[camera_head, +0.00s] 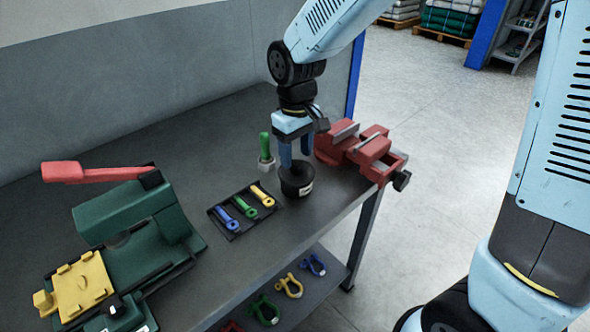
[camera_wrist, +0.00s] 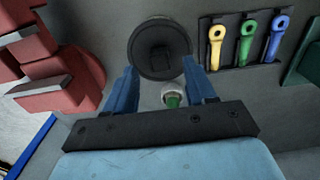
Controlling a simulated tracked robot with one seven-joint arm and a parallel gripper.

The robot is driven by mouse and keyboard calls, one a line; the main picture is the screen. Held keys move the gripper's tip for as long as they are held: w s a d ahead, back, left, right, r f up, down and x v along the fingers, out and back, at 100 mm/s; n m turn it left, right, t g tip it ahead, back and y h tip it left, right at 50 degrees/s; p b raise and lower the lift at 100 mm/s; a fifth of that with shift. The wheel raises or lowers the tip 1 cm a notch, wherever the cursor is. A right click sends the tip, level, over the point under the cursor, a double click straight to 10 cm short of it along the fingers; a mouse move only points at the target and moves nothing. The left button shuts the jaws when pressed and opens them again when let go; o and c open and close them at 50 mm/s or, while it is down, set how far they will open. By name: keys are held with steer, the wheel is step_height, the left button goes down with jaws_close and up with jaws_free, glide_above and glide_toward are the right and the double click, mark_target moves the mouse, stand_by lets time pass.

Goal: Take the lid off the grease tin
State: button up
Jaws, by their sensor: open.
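The grease tin (camera_head: 297,188) is a small dark round tin with a pale label on its side, standing on the grey bench. Its black lid (camera_wrist: 160,40) appears as a dark disc with a raised bar across its middle, and it looks seated on the tin. My gripper (camera_head: 296,160) is open and points down over the tin, with its two blue fingers apart. In the wrist view my gripper (camera_wrist: 160,72) has the lid ahead of and between its fingertips. I cannot tell whether the fingers touch the lid. The fingers partly cover the tin's top in the head view.
A red vise (camera_head: 365,150) stands close to the right. A green-handled tool (camera_head: 265,147) in a pale base stands behind the tin. A black tray (camera_head: 233,232) with blue, green and yellow tools lies left. A green press (camera_head: 130,215) stands farther left. Coloured shackles lie on the lower shelf (camera_head: 318,290).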

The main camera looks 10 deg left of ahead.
mark_target(296, 163)
steer(key=shift+f, duration=1.55)
jaws_close()
